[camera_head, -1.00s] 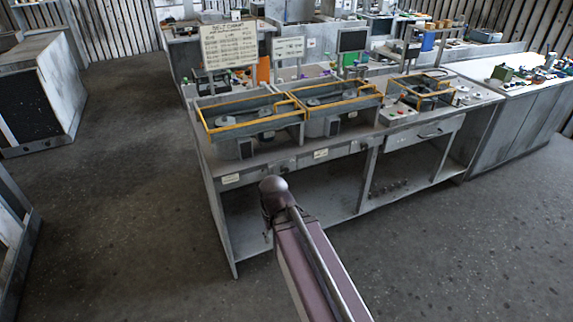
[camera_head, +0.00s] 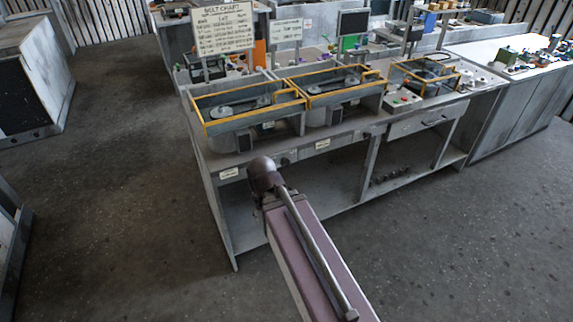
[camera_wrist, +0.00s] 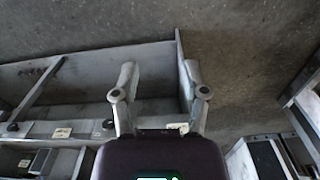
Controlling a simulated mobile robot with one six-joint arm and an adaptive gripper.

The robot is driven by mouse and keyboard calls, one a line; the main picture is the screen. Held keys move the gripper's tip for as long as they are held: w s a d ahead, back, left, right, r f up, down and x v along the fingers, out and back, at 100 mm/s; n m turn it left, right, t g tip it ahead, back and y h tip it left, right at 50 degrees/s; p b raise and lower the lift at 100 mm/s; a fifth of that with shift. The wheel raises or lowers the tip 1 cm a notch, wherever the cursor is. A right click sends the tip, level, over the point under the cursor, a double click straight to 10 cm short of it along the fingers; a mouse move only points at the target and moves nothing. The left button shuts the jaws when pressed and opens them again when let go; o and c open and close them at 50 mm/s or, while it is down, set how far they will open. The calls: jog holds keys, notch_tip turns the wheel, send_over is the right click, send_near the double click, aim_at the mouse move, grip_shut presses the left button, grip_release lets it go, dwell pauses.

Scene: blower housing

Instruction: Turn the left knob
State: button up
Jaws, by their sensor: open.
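The left knob (camera_head: 285,160) is a small dark knob on the bench's front panel, between two pale labels. In the wrist view the same knob (camera_wrist: 108,123) shows beside my gripper's left finger, partly crowded by it. My gripper (camera_wrist: 159,78) is open and empty, its two grey fingers spread over the bench front and its lower shelf. In the head view my arm hides the gripper. A second dark knob (camera_wrist: 12,127) lies further along the panel at the wrist view's left edge. I cannot tell the knobs' turn angle.
The bench (camera_head: 225,215) carries two yellow-framed blower housings (camera_head: 235,120), a belt chart sign (camera_head: 222,30) and a small control box (camera_head: 402,99). A drawer (camera_head: 422,122) is at its right. Open floor lies in front and to the left, with a cabinet (camera_head: 35,75) at far left.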

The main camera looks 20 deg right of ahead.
jog(key=o, duration=0.5)
jog(key=shift+a, duration=0.1)
jog(key=w+d+f+m+t+y+b, duration=0.1)
jog(key=w+f+m+t+y+b, duration=0.3)
jog(key=w+m+b, duration=0.4)
jog(key=w+d+f+m+t+y+b, duration=0.1)
jog(key=w+f+m+t+y+b, duration=0.1)
jog(key=w+f+m+t+b, duration=0.6)
jog(key=w+d+f+m+t+h+b, duration=0.1)
jog(key=d+m+t+b, duration=0.1)
jog(key=d+m+b, duration=0.4)
jog(key=w+d+f+m+t+h+b, duration=0.1)
jog(key=w+d+m+t+h+b, duration=0.1)
jog(key=d+m+b, duration=0.3)
jog(key=w+d+f+m+t+h+b, duration=0.1)
jog(key=w+d+m+t+b, duration=0.1)
jog(key=d+m+b, duration=0.4)
jog(key=shift+d+m+h+b, duration=0.3)
jog(key=shift+d+m+h, duration=0.15)
jog(key=shift+d, duration=0.95)
jog(key=shift+w, duration=0.15)
